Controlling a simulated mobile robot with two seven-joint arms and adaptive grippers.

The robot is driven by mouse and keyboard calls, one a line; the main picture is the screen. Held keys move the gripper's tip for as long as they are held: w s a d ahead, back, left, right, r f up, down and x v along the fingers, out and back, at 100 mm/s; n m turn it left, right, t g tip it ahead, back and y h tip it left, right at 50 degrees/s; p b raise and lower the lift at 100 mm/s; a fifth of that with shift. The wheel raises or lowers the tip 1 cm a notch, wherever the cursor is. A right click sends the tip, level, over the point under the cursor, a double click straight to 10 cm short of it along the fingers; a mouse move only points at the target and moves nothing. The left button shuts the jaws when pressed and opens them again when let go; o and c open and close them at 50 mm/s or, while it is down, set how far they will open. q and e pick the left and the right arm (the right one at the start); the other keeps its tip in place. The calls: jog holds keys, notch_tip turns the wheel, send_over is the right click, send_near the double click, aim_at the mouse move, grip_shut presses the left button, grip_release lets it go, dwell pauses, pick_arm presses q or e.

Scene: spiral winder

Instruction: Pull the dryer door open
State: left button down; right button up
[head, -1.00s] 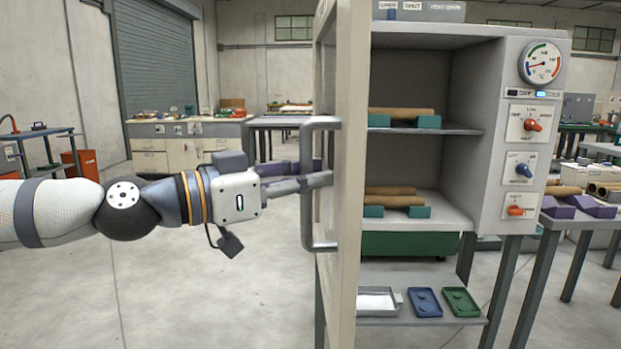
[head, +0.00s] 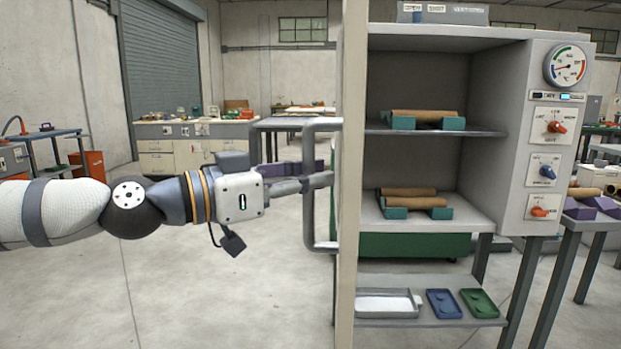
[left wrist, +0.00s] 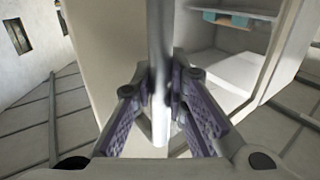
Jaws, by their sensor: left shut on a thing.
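The dryer door (head: 349,230) stands open and shows nearly edge-on in the head view, at the left side of the dryer cabinet (head: 479,120). Its grey bar handle (head: 309,215) is on the door's left face. My left gripper (head: 318,181) comes in from the left and is shut on the handle. In the left wrist view, the purple-padded fingers (left wrist: 162,88) are closed on both sides of the handle bar (left wrist: 160,35). The door panel (left wrist: 105,50) lies behind the bar. My right gripper is not in view.
Inside the dryer, brown rolls (head: 424,115) rest on teal supports on two shelves. Below are a white tray (head: 388,305), a blue tray (head: 444,303) and a green tray (head: 480,302). Control knobs (head: 556,127) are on the right panel. The floor (head: 215,290) at left is clear.

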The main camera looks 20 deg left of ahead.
pick_arm(q)
jog(key=shift+s+d+f, duration=0.1)
jog(key=shift+d+f, duration=0.05)
jog(key=c, duration=1.6)
grip_release()
jog(key=shift+o, duration=0.2)
jog(key=shift+s, duration=0.1)
jog(key=shift+a, duration=0.2)
jog(key=v, duration=1.1)
jog(key=shift+s+a, duration=0.2)
jog(key=shift+s, duration=0.15)
